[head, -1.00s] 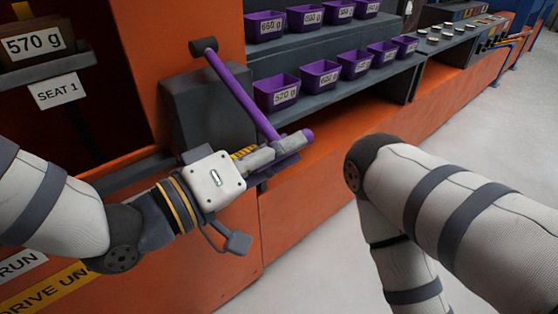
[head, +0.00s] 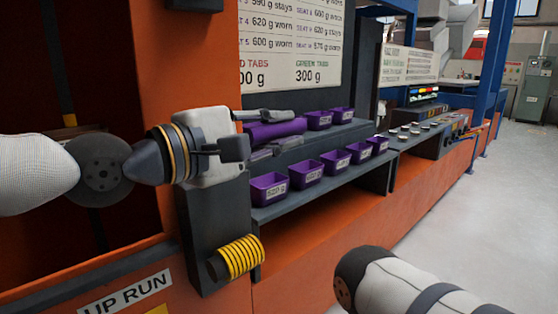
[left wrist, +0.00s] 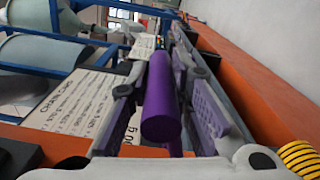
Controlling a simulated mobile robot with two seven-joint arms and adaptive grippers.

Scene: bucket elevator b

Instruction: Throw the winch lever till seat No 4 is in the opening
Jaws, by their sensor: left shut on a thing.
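My left gripper (head: 270,132) is shut on the purple grip of the winch lever (head: 277,130). In the left wrist view the purple grip (left wrist: 161,100) lies lengthwise between the two fingers. The rest of the lever is mostly hidden by my gripper and wrist. The dark opening (head: 60,75) is at the left of the head view, in the orange frame. No seat number shows in it, and my left arm covers its lower part. My right arm shows at the lower right, but its gripper is outside the picture.
A dark housing (head: 207,245) with a yellow coil (head: 240,258) is below my left gripper. Purple buckets (head: 305,174) stand on the shelves to the right. A weight chart (head: 292,40) hangs above them. Clear floor (head: 480,230) lies at the right.

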